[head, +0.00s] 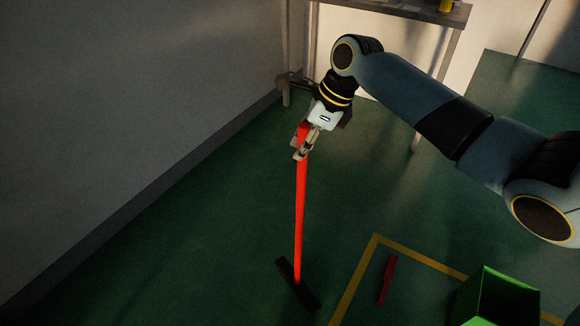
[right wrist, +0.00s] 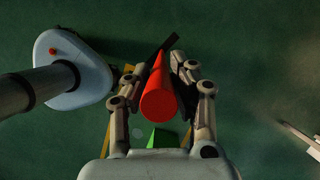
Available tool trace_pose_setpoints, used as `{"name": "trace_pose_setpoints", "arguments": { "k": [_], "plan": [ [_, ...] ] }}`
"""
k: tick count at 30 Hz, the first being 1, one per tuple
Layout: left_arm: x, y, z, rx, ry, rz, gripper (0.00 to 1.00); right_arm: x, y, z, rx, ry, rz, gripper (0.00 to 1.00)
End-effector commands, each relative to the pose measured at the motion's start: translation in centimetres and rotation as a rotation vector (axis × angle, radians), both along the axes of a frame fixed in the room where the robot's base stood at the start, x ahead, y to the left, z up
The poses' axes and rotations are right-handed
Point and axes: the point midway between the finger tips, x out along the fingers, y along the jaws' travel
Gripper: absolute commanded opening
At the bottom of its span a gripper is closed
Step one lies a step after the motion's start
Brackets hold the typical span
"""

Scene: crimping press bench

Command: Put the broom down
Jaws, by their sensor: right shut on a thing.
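The broom (head: 300,210) has a long red handle and a dark brush head. In the head view it stands nearly upright, its brush head (head: 297,284) at the green floor; I cannot tell whether it touches. My right gripper (head: 301,150) is shut on the handle near its top. In the right wrist view the red handle (right wrist: 158,98) lies between the two fingers of my right gripper (right wrist: 158,75), seen from its top end, with part of the dark brush head (right wrist: 168,45) beyond. My left gripper is not in view.
A grey wall (head: 140,90) runs along the left. A table (head: 400,10) stands at the back. A yellow floor line (head: 350,277), a red object (head: 387,280) and a green box (head: 495,297) are at lower right. Open green floor lies left of the broom.

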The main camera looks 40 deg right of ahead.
Motion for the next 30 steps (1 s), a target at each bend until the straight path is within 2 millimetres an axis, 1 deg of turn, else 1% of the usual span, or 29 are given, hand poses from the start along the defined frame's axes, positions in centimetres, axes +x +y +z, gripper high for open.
{"name": "trace_pose_setpoints", "arguments": {
  "k": [1, 6, 9, 15, 18, 29, 30],
  "plan": [
    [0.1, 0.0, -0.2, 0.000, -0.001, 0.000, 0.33, 0.7, 0.9, -0.4, 0.005, -0.004, 0.001, 0.00],
    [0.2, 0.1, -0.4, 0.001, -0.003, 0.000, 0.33, 1.7, 2.0, -1.3, 0.000, -0.006, 0.002, 0.00],
    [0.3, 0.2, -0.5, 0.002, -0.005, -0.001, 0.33, 1.8, 2.2, -1.8, 0.000, -0.003, 0.001, 0.00],
    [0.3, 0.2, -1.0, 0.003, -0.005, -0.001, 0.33, 1.7, 2.1, -4.7, -0.002, -0.002, 0.000, 0.00],
    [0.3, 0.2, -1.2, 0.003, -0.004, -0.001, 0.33, 1.8, 2.2, -5.4, -0.002, -0.003, 0.001, 0.00],
    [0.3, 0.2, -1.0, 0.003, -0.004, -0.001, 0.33, 1.8, 2.2, -5.6, -0.002, -0.005, 0.001, 0.00],
    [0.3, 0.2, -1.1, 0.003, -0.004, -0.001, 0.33, 1.7, 2.1, -5.8, -0.003, -0.001, 0.001, 0.26]
  ]
}}
